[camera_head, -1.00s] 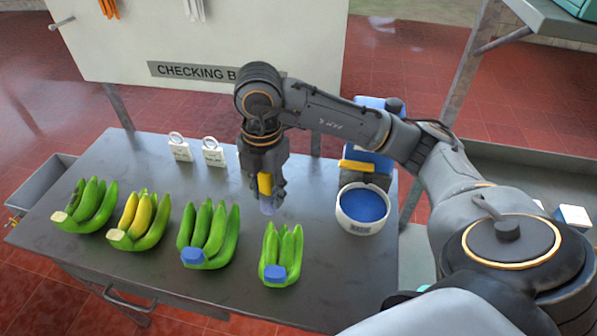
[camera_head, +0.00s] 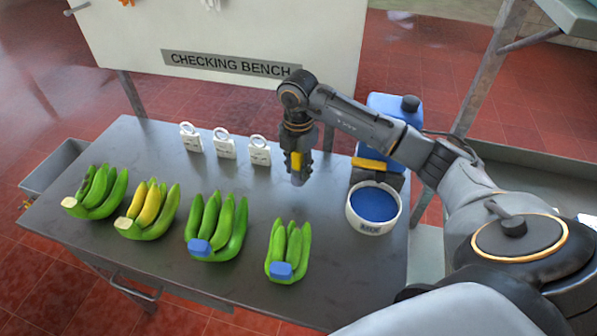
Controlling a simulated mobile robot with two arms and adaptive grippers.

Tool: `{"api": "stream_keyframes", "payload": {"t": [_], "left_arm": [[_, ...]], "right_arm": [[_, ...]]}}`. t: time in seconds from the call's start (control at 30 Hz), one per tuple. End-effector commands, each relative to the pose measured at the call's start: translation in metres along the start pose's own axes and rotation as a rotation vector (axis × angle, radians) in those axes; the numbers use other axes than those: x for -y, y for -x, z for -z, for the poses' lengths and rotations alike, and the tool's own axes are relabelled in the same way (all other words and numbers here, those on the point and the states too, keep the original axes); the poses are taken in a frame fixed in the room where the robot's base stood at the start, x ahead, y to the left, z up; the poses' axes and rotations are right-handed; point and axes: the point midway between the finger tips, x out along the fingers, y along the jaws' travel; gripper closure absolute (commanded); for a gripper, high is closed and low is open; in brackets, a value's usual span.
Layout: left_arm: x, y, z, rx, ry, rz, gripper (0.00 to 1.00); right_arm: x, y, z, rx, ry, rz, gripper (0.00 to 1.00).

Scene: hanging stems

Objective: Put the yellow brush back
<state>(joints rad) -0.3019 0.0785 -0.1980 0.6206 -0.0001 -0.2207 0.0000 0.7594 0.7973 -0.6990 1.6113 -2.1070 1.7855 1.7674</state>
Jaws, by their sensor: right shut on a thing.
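My right gripper (camera_head: 298,164) is shut on the yellow brush (camera_head: 296,160). It holds the brush above the bench, behind the rightmost green banana bunch and left of the tub. The brush's yellow part shows between the fingers and its pale tip points down; the fingers hide part of it. The round white tub (camera_head: 371,228) holds blue stuff, and its label is too small to read surely. Behind it, a yellow bar (camera_head: 372,164) shows on a dark stand in front of a blue jug (camera_head: 394,112). My left gripper is not in view.
Several banana bunches stand along the bench (camera_head: 340,270); the right two, including this one (camera_head: 288,250), have blue cut ends. White ringed tags (camera_head: 260,155) stand at the back, left of my gripper. A checking-bench sign (camera_head: 232,65) hangs behind. Bench space between bunch and tub is clear.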

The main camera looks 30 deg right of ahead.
Motion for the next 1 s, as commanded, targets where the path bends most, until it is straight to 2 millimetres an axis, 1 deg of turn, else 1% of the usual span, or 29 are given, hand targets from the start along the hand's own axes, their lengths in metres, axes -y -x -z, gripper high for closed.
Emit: {"api": "stream_keyframes", "payload": {"t": [0.17,0.3,0.4,0.8,0.83,0.9,0.93,1.0], "left_arm": [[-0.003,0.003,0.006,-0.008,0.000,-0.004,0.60],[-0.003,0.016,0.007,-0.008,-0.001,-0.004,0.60],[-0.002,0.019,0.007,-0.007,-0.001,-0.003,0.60],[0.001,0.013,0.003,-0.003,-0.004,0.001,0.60],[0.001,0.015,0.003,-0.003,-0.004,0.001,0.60],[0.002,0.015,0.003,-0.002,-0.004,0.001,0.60],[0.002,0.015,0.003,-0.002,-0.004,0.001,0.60],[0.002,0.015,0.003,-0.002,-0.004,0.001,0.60]], "right_arm": [[-0.005,-0.011,-0.007,-0.001,-0.001,0.002,1.00],[-0.004,-0.029,-0.007,-0.002,0.001,0.006,1.00],[-0.005,-0.039,-0.007,-0.001,0.000,0.002,1.00],[-0.005,-0.047,-0.008,0.000,0.001,0.000,1.00],[-0.005,-0.046,-0.008,0.000,0.000,0.000,0.61],[-0.005,-0.046,-0.008,0.000,0.000,0.001,0.46],[-0.005,-0.046,-0.008,0.000,0.000,0.001,0.44],[-0.005,-0.046,-0.008,0.000,0.000,0.001,0.44]]}}
